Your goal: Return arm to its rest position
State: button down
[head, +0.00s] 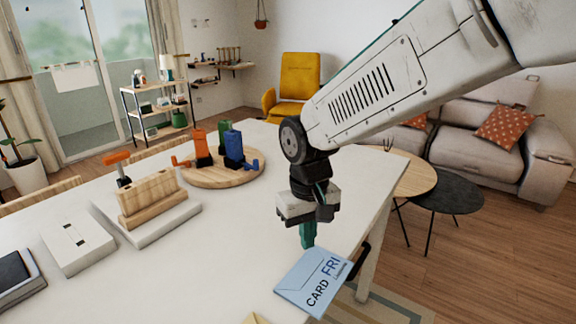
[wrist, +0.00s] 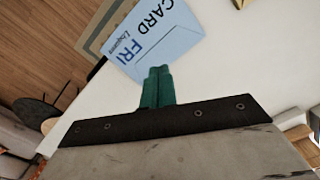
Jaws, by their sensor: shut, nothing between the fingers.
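My gripper (head: 308,236) hangs from the white arm over the right edge of the white table (head: 200,262). Its green fingers are shut together with nothing between them, and they also show in the wrist view (wrist: 158,88). Just beyond the fingertips is a light blue card (head: 314,282) marked "CARD FRI". It lies at the table's edge and appears again in the wrist view (wrist: 158,42). I cannot tell whether the fingertips touch the card.
A round wooden board (head: 222,176) with orange, green and blue objects stands on the table. A wooden block holder (head: 150,200), a white box (head: 78,246) and a dark tablet-like item (head: 14,272) are to the left. Round side tables (head: 448,196) and a sofa stand at right.

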jog(key=s+d+r+m+t, duration=0.1)
jog(key=s+d+r, duration=0.3)
jog(key=s+d, duration=0.5)
jog(key=s+d+r+m, duration=0.3)
jog(key=s+d+r, duration=0.1)
jog(key=s+d, duration=0.5)
jog(key=shift+s+d+r+m+t, duration=0.2)
jog(key=shift+s+d+m+t, duration=0.15)
jog(key=shift+d, duration=0.9)
